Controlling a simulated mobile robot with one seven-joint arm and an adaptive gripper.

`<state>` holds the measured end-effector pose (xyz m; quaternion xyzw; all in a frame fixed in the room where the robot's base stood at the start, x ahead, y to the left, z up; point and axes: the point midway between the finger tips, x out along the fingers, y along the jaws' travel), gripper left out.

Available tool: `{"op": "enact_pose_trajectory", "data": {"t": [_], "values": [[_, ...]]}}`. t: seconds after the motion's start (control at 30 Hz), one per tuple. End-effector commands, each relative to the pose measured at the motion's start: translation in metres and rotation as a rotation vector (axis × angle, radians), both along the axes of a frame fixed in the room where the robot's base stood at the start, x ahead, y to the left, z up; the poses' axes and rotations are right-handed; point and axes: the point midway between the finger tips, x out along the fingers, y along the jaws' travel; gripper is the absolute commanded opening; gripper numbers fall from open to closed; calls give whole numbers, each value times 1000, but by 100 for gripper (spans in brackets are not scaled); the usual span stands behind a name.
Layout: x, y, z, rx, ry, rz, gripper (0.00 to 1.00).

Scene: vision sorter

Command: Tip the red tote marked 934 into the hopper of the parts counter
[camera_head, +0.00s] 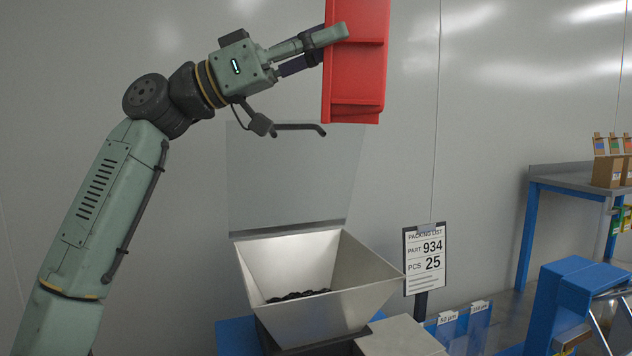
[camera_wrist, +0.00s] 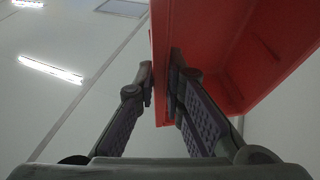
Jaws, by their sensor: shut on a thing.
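The red tote (camera_head: 356,75) is held high, turned on end, up and to the right of the hopper; its top runs out of the head view. My gripper (camera_head: 334,44) is shut on the tote's wall. In the wrist view the fingers (camera_wrist: 160,85) pinch the edge of the red tote (camera_wrist: 215,45). No number shows on the tote's visible sides. The metal hopper (camera_head: 355,290) of the parts counter stands below, open at the top. Dark parts (camera_head: 298,295) lie in its bottom.
A clear panel (camera_head: 290,185) stands upright behind the hopper. A packing list sign (camera_head: 425,260) reading part 934, 25 pcs, stands right of it. A bench (camera_head: 575,180) with cardboard boxes (camera_head: 608,172) is at right.

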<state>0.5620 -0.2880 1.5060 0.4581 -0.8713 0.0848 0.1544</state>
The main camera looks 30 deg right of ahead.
Motion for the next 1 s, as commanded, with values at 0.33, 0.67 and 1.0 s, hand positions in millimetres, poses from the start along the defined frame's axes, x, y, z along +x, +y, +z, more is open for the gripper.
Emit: {"op": "enact_pose_trajectory", "data": {"t": [0.33,0.67,1.0], "values": [[-1,-1,-27,13,-13,1,0],[-3,-4,-73,41,-37,3,0],[-6,-8,-123,71,-65,5,0]]}}
